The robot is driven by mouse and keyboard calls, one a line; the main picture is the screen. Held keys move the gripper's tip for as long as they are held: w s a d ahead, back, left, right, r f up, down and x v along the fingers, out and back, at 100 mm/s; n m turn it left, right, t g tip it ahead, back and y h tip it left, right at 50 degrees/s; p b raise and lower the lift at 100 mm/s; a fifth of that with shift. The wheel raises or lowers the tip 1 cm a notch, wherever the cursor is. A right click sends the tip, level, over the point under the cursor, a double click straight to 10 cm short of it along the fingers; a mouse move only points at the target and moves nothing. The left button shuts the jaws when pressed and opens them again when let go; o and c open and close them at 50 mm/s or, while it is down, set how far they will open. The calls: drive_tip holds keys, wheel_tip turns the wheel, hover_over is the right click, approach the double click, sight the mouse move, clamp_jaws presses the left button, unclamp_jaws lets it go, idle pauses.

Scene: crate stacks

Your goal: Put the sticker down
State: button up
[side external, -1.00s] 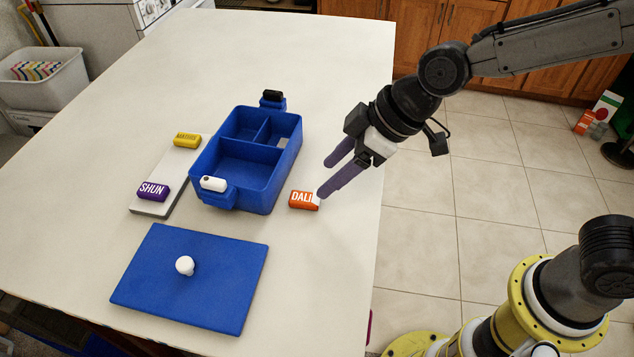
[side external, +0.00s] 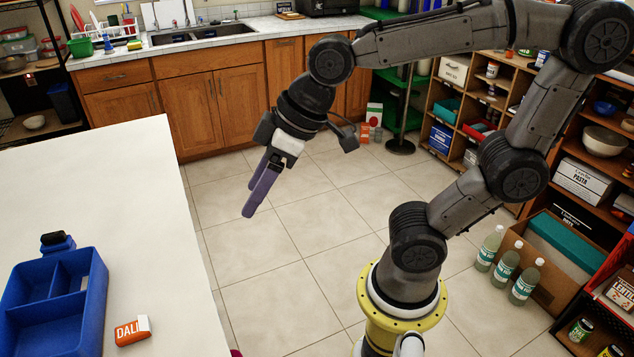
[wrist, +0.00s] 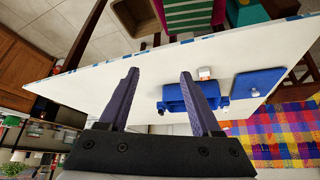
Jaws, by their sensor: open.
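My gripper (side external: 251,200) is open and empty in the side external view, raised beyond the table's right edge with the floor behind it. The purple fingers stand apart in the wrist view (wrist: 160,72), with nothing between them. An orange block (side external: 130,331) lettered "DALI" lies on the table, right of the blue box. A white patch (side external: 144,323) is at its right end; I cannot tell whether this is the sticker. My gripper is well clear of the block.
The blue divided box (side external: 93,318) stands at the lower left on the white table (side external: 150,190), with a dark-topped blue piece (side external: 57,243) at its far end. The wrist view also shows a blue lid (wrist: 250,84). Cabinets and shelves stand behind.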

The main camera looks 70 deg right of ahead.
drive_tip(key=shift+o, duration=0.6)
drive_tip(key=s+d+f+m+h, duration=0.2)
drive_tip(key=s+d+m, duration=0.2)
drive_tip(key=s+d, duration=0.3)
drive_tip(key=shift+s, duration=0.6)
